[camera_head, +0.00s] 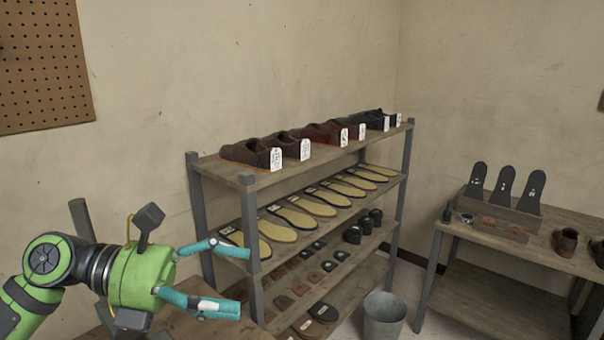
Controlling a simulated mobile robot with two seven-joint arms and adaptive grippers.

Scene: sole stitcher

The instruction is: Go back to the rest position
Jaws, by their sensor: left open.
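My left gripper (226,275) is at the lower left, at the end of my green arm. Its two teal fingers are spread apart and nothing shows between them. It is in front of the left end of the shelf rack (196,215), which stands behind it in the picture. My right arm and gripper are not in view.
The rack holds brown and black shoes (245,152) on top, yellow soles (298,218) below and small dark pieces lower down. A grey bucket (384,317) stands right of it. A bench (560,262) with black insoles (503,188) stands at the right. A wooden surface (180,325) lies below my gripper.

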